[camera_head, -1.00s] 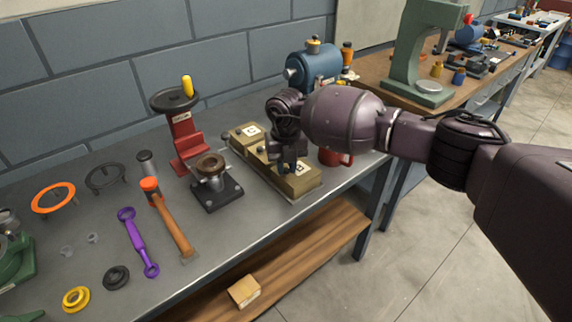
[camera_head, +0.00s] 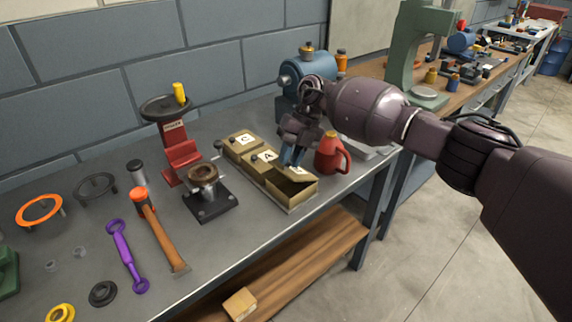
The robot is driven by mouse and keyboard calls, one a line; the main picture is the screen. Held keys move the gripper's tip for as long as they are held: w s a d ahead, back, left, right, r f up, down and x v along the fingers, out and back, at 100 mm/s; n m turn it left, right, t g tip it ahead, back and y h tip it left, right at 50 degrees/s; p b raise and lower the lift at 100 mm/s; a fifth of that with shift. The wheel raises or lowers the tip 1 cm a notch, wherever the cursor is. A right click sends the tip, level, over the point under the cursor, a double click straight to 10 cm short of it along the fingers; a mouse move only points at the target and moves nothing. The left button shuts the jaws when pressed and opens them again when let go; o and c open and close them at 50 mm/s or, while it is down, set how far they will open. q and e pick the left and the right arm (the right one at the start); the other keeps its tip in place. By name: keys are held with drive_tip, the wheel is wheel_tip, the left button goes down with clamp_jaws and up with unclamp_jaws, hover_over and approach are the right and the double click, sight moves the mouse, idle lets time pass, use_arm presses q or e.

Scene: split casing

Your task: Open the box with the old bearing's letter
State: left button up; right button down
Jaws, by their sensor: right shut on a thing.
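A row of three tan boxes lies on the grey bench. The far box (camera_head: 243,141) is lettered C and the middle box (camera_head: 262,162) is lettered A; both are closed. The near box (camera_head: 288,193) stands open with a dark inside. Its lid (camera_head: 298,173) is tilted up at the back; its letter is too small and slanted to read. My right gripper (camera_head: 291,158) is shut on the lid's upper edge, above and behind the near box. My left gripper is out of view. An old bearing cannot be made out for certain.
A red oil can (camera_head: 331,156) stands just right of the near box. A black fixture with a metal cup (camera_head: 206,190) and a red press (camera_head: 178,150) stand to the left. A hammer (camera_head: 160,230) and purple wrench (camera_head: 125,252) lie farther left.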

drive_tip(key=shift+w+d+r, duration=0.35)
drive_tip(key=shift+d+r, duration=0.05)
drive_tip(key=shift+d, duration=0.05)
idle(0.3)
drive_tip(key=c, duration=1)
unclamp_jaws()
drive_tip(key=shift+d+f, duration=0.1)
drive_tip(key=v, duration=1.1)
drive_tip(key=shift+b, duration=0.35)
